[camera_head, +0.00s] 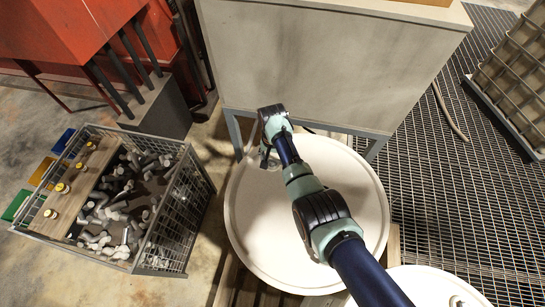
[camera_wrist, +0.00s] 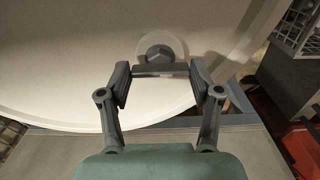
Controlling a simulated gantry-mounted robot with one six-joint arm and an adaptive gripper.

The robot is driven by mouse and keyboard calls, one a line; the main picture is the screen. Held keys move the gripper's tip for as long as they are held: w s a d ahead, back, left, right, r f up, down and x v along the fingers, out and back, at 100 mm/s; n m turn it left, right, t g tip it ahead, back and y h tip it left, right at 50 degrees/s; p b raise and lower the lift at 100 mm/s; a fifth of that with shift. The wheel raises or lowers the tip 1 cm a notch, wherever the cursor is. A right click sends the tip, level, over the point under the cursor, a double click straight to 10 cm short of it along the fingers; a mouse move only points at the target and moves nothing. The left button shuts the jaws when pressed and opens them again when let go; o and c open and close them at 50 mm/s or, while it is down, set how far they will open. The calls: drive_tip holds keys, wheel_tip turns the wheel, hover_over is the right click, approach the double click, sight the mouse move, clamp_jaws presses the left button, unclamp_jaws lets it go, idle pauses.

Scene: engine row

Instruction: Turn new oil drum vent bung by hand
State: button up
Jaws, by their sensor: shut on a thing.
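The white oil drum (camera_head: 265,235) stands upright with its round lid facing up. My gripper (camera_head: 268,158) is over the far left part of this lid, close to the rim. In the wrist view the grey round bung (camera_wrist: 160,52) shows on the pale lid (camera_wrist: 60,70), with a lighter ring around it. My gripper (camera_wrist: 160,76) has its fingers apart, shut on a dark grey bar (camera_wrist: 160,70) that spans between them just in front of the bung. I cannot tell whether the bar is part of the bung. In the head view my arm hides the bung.
A second white drum (camera_head: 425,283) stands at the lower right. A large grey cabinet (camera_head: 320,65) rises close behind the first drum. A wire basket (camera_head: 180,225) of grey fittings is at the left, near a red machine (camera_head: 75,35). Open grating (camera_head: 450,190) lies at the right.

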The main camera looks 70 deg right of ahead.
drive_tip(key=shift+r, duration=0.15)
drive_tip(key=o, duration=1.2)
drive_tip(key=shift+c, duration=0.2)
wheel_tip(320, 180, up, 12)
